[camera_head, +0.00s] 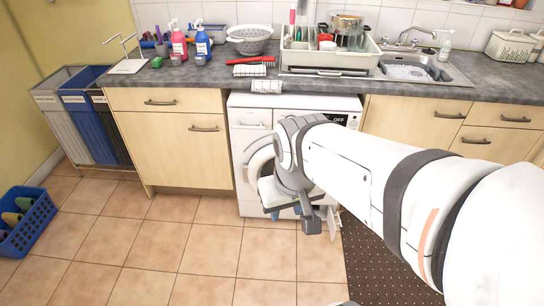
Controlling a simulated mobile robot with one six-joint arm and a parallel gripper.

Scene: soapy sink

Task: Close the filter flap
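The white washing machine (252,198) stands under the counter, with its round door partly hidden behind my arm. A small white flap (335,221) stands out at the machine's lower right, near the floor; it looks open. My gripper (303,222) is low in front of the machine, just left of the flap and pointing down. A dark finger part shows close to the flap, but I cannot tell whether they touch. My wrist hides the finger gap and much of the machine's front. No held object can be made out.
A dark dotted mat (375,262) lies on the tiled floor at the right. Wooden cupboards (178,150) flank the machine. Sorting bins (85,120) and a blue basket (28,222) stand at the left. The tiled floor in front at the left is clear.

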